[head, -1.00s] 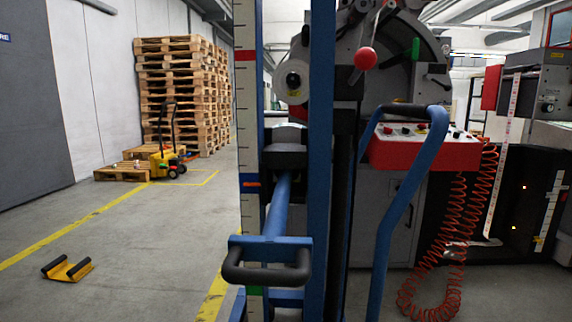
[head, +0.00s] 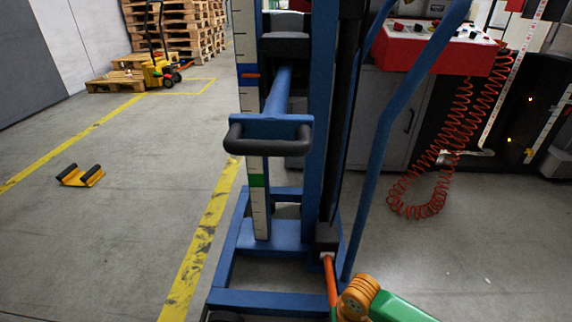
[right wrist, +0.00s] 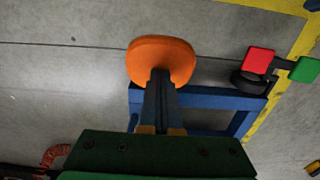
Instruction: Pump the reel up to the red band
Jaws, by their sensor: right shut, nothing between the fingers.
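A blue lift frame (head: 322,130) stands in the head view with a white graduated scale (head: 248,115) on its left post. The scale has a green band (head: 257,180) low down and a blue band higher up. An orange pointer (head: 250,75) sits at the blue band. The red band is above the picture now, and I cannot make out the reel. An orange lever (head: 330,280) comes from the base; its orange pad (right wrist: 161,60) shows in the right wrist view. My right gripper (right wrist: 160,82) is shut and empty at the pad; contact is unclear. My left gripper is out of view.
A blue bar with a black handle (head: 268,146) sticks out from the frame. Red (right wrist: 258,60) and green (right wrist: 304,69) pedals sit beside a black wheel. A red control box (head: 435,48) with a coiled cable stands right.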

